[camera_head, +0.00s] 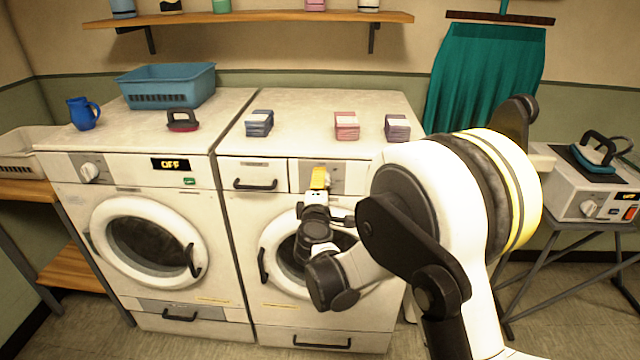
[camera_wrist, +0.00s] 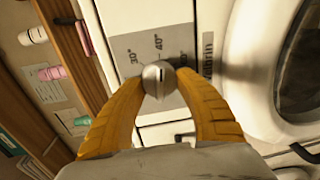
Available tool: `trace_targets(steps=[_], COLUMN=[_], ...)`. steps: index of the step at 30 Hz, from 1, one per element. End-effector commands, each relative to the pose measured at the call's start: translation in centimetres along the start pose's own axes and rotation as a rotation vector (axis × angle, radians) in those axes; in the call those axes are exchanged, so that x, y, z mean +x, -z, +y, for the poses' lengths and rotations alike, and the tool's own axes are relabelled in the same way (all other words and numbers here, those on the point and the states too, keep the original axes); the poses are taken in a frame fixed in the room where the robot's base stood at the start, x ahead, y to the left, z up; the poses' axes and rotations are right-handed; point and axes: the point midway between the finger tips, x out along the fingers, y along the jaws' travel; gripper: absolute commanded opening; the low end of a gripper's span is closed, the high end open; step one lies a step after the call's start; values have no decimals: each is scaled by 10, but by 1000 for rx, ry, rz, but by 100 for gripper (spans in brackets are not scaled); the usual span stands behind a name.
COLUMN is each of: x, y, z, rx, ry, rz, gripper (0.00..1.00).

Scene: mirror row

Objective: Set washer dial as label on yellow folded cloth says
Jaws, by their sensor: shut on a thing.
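The right-hand washer (camera_head: 240,215) has a grey dial panel at its top front. In the wrist view, a round metallic dial (camera_wrist: 159,80) sits between the two yellow fingers of my gripper (camera_wrist: 160,88), which are shut on it. The panel (camera_wrist: 148,42) is printed with 30°, 40° and a partly covered mark like 60°. The dark line on the dial points roughly toward 40°. In the head view, my gripper (camera_head: 318,180) hides the dial. No yellow folded cloth shows; blue (camera_head: 259,123), pink (camera_head: 346,125) and purple (camera_head: 397,128) folded stacks lie on the washer top.
The left machine (camera_head: 75,200) has its own knob (camera_head: 89,171) and a display (camera_head: 170,164) reading OFF. A wall shelf (camera_head: 260,18) runs above. An iron (camera_head: 597,150) stands at right.

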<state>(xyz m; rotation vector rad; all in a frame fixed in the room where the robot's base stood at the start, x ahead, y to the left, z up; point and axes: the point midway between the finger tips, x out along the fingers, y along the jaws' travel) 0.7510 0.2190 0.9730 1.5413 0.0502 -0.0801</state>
Motion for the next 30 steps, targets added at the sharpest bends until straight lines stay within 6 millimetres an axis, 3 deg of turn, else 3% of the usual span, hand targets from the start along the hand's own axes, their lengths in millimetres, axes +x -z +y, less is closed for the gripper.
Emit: trace_targets(steps=[13, 14, 15, 16, 26, 30], x=[1, 1, 1, 0, -2, -18], y=[1, 1, 1, 1, 1, 1], z=[2, 2, 1, 1, 1, 0], rx=[8, 8, 8, 8, 9, 9], ry=[-2, -2, -2, -2, -1, 0], rz=[3, 3, 3, 3, 2, 2], gripper=[11, 47, 59, 65, 65, 65])
